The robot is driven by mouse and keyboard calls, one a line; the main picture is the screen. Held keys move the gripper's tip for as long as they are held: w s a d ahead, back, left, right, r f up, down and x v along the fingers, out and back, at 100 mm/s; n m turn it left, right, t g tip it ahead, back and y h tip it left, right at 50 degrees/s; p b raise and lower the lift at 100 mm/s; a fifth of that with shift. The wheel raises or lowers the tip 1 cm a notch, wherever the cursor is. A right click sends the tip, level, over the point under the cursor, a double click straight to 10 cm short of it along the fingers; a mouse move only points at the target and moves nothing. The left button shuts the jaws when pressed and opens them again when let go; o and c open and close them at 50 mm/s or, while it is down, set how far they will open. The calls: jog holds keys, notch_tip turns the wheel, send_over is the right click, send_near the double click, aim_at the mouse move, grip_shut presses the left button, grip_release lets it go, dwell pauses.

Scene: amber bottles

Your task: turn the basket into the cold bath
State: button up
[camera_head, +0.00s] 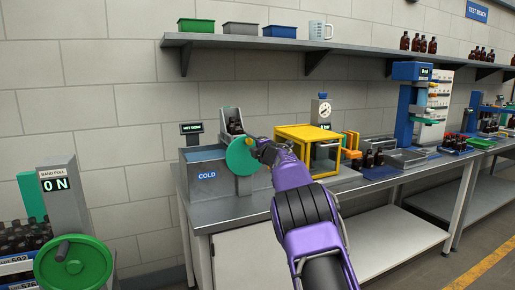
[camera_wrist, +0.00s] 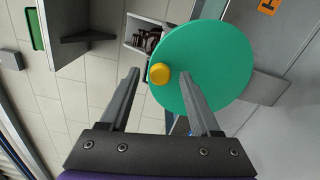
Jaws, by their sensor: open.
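The basket (camera_head: 236,113), holding dark bottles, stands raised above and behind a green wheel (camera_head: 240,157). In the wrist view the wheel (camera_wrist: 215,65) is a large disc with a yellow knob (camera_wrist: 160,74) near its edge. The basket (camera_wrist: 136,29) shows partly behind the disc. My gripper (camera_head: 260,149) is at the wheel's right side. Its open fingers (camera_wrist: 161,74) lie either side of the knob, with a gap visible to the left finger. I cannot tell whether the right finger touches it.
A yellow-framed box (camera_head: 307,150) stands right of the wheel, close to my arm. Several bottles (camera_head: 373,158) and trays follow along the bench. A shelf (camera_head: 270,43) with bins runs above. A second green wheel (camera_head: 74,266) is at the lower left.

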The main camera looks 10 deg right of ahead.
jog(key=b+v, duration=0.1)
jog(key=v, duration=1.6)
jog(key=shift+s, duration=0.15)
jog(key=shift+r, duration=0.15)
